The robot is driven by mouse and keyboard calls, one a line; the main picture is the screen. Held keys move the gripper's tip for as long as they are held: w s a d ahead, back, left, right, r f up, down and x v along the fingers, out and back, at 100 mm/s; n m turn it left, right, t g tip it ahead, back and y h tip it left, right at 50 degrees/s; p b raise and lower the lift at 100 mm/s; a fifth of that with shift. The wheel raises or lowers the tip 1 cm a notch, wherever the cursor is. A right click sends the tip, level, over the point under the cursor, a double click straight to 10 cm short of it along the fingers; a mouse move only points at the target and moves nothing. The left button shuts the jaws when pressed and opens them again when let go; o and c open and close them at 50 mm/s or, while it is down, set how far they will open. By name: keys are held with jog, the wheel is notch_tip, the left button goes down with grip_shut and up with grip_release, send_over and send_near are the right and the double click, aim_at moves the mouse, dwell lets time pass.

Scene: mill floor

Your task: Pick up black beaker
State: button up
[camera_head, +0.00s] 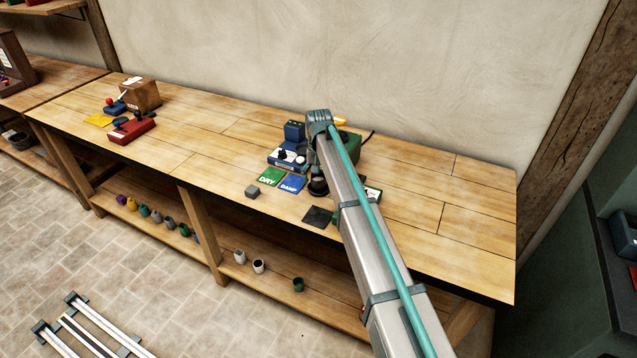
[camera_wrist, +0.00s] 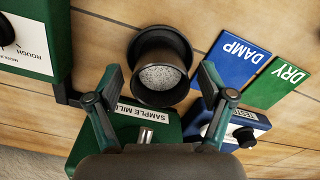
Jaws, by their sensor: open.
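The black beaker (camera_wrist: 149,47) stands at the top centre of the wrist view, its round mouth facing the camera. Grey-white grains show inside it. My gripper (camera_wrist: 160,80) is open, with one finger on each side of the beaker's near rim. The fingers appear apart from the beaker, but I cannot tell the height gap. In the head view a dark round shape, which looks like the beaker (camera_head: 318,187), shows beside my arm, right of the blue card.
Close by are the green sample mill (camera_wrist: 100,135), a blue tester (camera_wrist: 250,121), the blue DAMP card (camera_wrist: 238,58), the green DRY card (camera_wrist: 277,82) and a green box marked ROUGH (camera_wrist: 60,40). A black square (camera_head: 318,216) and grey block (camera_head: 252,192) lie nearer the bench's front edge.

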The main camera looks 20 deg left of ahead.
jog(key=c, duration=1.3)
jog(key=shift+c, duration=0.2)
jog(key=shift+r, duration=0.1)
